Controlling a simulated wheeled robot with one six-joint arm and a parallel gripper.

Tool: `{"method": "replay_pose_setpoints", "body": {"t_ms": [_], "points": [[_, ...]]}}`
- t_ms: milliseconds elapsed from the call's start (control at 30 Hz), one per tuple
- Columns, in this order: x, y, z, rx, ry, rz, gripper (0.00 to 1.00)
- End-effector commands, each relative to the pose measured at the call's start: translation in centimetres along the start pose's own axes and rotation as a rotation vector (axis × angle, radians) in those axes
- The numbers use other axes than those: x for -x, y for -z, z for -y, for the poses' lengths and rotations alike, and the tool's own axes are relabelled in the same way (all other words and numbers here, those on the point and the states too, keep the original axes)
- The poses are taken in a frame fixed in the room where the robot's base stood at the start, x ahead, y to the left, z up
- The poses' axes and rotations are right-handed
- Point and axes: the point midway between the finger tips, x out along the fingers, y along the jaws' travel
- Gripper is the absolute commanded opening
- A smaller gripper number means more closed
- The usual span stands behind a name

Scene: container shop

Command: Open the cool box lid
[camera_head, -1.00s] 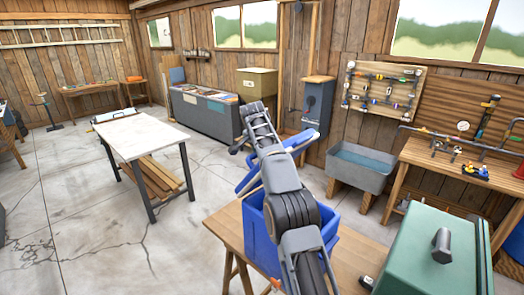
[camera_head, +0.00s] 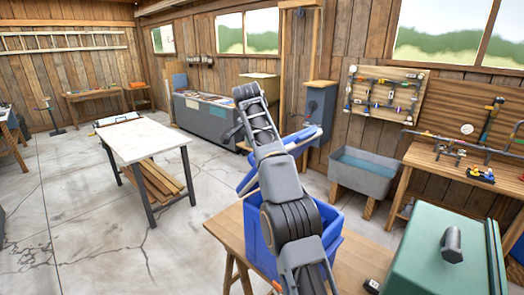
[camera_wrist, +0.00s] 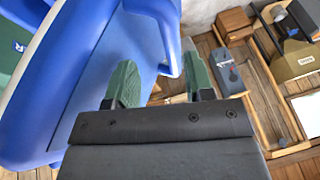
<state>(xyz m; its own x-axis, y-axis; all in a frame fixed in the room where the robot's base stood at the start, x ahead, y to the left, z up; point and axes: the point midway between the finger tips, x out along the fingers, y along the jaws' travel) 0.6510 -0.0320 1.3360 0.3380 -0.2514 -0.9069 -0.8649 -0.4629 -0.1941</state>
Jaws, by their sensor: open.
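The blue cool box (camera_head: 258,240) stands on a wooden table, partly hidden behind my arm in the head view. Its blue lid (camera_head: 308,141) is raised and tilted above the box, with my arm crossing in front of it. In the wrist view a large blue panel with a pale rim, seemingly the lid (camera_wrist: 85,75), fills the left side. A blue loop like a handle stands at its right edge. My gripper (camera_wrist: 158,74) is open, its green fingertips apart close to the blue panel. Whether they touch it I cannot tell. The fingers cannot be made out in the head view.
A green box (camera_head: 428,262) with a dark handle sits at the table's right end. A grey sink (camera_head: 364,180) and a workbench (camera_head: 420,158) stand behind. A pale-topped table (camera_head: 142,134) stands left, with open floor (camera_head: 95,240) around it.

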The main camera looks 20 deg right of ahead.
Motion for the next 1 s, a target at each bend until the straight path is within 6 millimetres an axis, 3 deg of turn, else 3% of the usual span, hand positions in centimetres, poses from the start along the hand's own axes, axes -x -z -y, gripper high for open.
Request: {"method": "replay_pose_setpoints", "body": {"t_ms": [100,400,633,1000], "points": [[0.3,-2.1,-1.1,0.002,0.003,-0.001,0.48],[2.6,-5.7,-2.9,0.001,0.001,0.0,0.48],[3.4,-6.8,-3.5,0.001,0.001,0.0,0.48],[3.6,-6.9,-3.6,0.0,0.0,0.0,0.47]]}}
